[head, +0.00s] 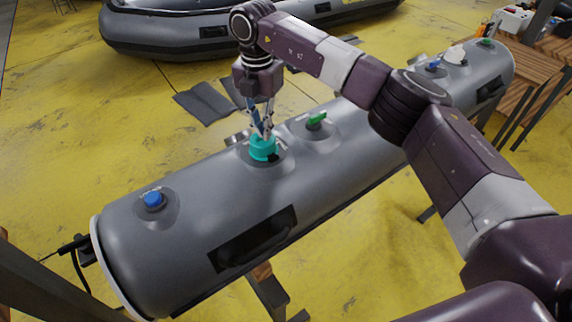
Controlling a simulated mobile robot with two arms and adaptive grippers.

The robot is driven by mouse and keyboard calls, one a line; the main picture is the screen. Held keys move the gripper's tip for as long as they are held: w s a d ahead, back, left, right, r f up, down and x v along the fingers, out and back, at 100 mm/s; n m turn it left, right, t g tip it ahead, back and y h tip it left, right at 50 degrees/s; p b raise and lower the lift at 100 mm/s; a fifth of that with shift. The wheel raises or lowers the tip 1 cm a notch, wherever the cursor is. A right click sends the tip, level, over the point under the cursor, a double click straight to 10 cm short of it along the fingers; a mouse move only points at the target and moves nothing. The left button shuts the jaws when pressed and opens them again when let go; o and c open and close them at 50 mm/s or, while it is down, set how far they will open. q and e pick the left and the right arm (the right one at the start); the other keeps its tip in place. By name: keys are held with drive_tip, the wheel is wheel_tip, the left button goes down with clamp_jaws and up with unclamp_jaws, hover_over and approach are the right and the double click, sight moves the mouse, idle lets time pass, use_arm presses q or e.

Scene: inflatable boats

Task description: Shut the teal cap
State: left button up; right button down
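The teal cap (263,150) sits on a round grey valve patch on top of the grey inflatable tube (350,165). My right arm reaches in from the right, and my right gripper (264,132) points down with its fingertips at the top of the cap. The fingers are close together and partly overlap the cap. I cannot tell whether they grip it or only touch it. The cap's underside and the valve seat are hidden. My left gripper does not show.
A blue cap (153,199) is to the left on the tube and a green valve handle (317,118) to the right. More valves sit at the far right end. A black handle (253,240) is on the tube's front. Another grey boat (215,30) lies behind on the yellow floor.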

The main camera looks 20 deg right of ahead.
drive_tip(key=shift+w+d+f, duration=0.1)
drive_tip(key=shift+w+f, duration=0.05)
drive_tip(key=shift+f, duration=0.3)
drive_tip(key=shift+w+d+r+p, duration=0.1)
drive_tip(key=shift+w+r+p, duration=0.15)
drive_tip(key=shift+r+p, duration=0.55)
drive_tip(key=shift+w+r+p, duration=0.2)
drive_tip(key=shift+r+p, duration=0.2)
drive_tip(key=shift+r, duration=0.7)
drive_tip(key=shift+s+r+p, duration=0.15)
drive_tip(key=shift+r+p, duration=0.85)
drive_tip(key=shift+r, duration=0.75)
drive_tip(key=shift+f, duration=0.1)
